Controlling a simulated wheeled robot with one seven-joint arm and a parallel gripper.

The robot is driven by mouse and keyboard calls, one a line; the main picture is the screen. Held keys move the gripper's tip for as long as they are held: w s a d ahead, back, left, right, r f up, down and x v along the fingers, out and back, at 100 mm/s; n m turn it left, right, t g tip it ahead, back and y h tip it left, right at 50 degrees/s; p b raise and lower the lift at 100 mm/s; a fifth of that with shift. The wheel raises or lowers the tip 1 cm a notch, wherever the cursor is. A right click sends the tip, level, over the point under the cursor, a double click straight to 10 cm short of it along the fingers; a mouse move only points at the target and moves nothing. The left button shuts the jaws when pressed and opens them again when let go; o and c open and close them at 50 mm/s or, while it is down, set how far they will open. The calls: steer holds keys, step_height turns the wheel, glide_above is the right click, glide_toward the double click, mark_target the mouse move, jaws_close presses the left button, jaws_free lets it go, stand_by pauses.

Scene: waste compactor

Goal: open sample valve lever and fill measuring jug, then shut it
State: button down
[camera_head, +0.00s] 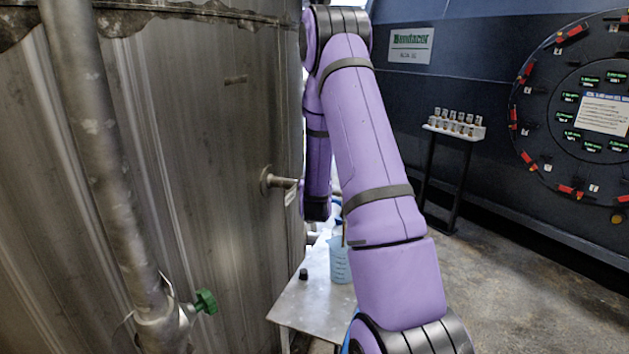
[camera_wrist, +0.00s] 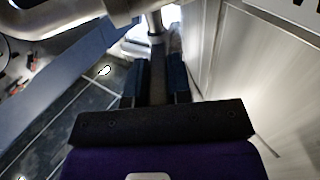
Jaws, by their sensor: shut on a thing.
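In the wrist view, my gripper (camera_wrist: 158,72) is shut on a dark bar that runs between its two fingers. This bar looks like the sample valve lever (camera_wrist: 156,38), which reaches up to a metal pipe (camera_wrist: 60,24). In the head view, my arm hides the fingertips and the lever. The measuring jug (camera_head: 340,262), translucent blue with markings, stands upright on a small metal table (camera_head: 300,305), partly behind my arm. Its fill level cannot be told. A short pipe fitting (camera_head: 272,181) with a tag sticks out of the tank above and left of the jug.
A large steel tank (camera_head: 215,130) fills the left, with a thick pipe (camera_head: 95,140) and a green valve knob (camera_head: 206,301). A small dark object (camera_head: 303,273) lies on the table. A sample rack (camera_head: 454,125) stands by the far wall. The floor at right is clear.

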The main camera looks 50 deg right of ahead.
steer(key=c, duration=1)
jaws_free()
steer(key=shift+c, duration=0.2)
steer(key=shift+s+a, duration=0.1)
steer(key=v, duration=1)
steer(key=shift+s+a, duration=0.2)
